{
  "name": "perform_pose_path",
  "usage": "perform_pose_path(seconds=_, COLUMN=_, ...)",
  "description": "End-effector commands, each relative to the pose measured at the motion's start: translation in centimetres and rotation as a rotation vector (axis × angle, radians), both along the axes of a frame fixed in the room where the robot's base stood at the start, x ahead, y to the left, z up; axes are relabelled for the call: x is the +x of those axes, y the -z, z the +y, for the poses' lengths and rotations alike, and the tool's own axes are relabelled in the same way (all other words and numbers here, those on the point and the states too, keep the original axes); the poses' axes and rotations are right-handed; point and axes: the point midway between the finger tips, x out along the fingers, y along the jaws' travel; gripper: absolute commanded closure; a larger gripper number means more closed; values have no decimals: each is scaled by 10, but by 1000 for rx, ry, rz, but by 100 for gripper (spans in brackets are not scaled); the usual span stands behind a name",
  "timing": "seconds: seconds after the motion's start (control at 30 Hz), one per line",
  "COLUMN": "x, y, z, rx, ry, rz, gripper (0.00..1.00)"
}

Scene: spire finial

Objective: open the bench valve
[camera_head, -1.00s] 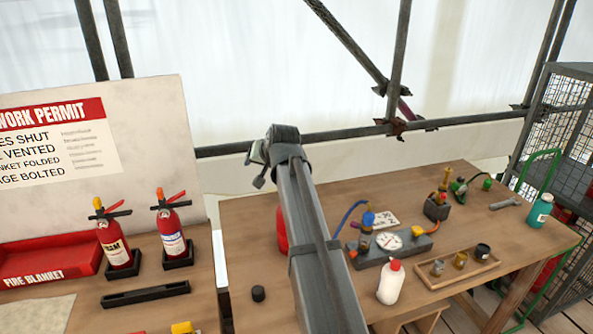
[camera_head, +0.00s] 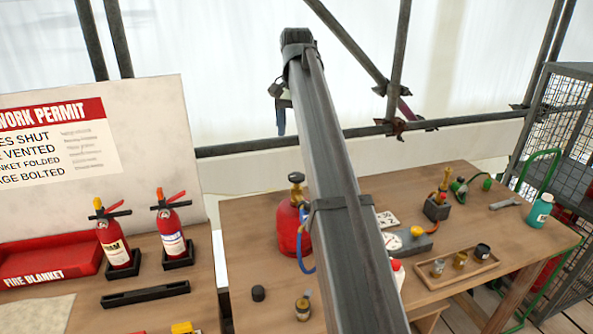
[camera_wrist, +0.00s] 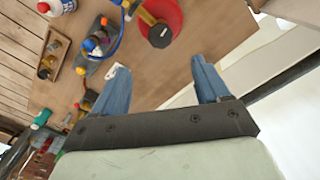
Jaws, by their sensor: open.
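A red cylinder (camera_head: 288,231) with a dark knob (camera_head: 296,178) on brass fittings stands on the workbench, left of my arm. Its knob also shows in the wrist view (camera_wrist: 160,37). A blue hose (camera_wrist: 121,38) runs between it and a grey gauge block (camera_head: 424,244), mostly behind my arm, with a yellow-orange fitting (camera_head: 417,231). I cannot tell which of these is the bench valve. My gripper (camera_head: 281,112) hangs above and behind the bench, beyond the cylinder. In the wrist view its two blue fingers (camera_wrist: 161,70) are apart and empty, touching nothing.
A wooden tray (camera_head: 460,272) with small pots and a partly hidden white bottle (camera_head: 398,271) stand right of my arm. A small brass item (camera_head: 303,308) and a black puck (camera_head: 258,293) are at the bench front. Two extinguishers (camera_head: 115,245) stand left. Scaffold poles (camera_head: 240,149) cross behind.

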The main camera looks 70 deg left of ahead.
Motion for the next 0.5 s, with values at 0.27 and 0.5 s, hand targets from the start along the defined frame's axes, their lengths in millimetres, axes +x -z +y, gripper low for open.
perform_pose_path(seconds=0.27, x=0, y=49, z=-2, rx=-3, ry=-2, rz=1, gripper=25)
perform_pose_path(seconds=0.5, x=0, y=89, z=-1, rx=-2, ry=-2, rz=1, gripper=25)
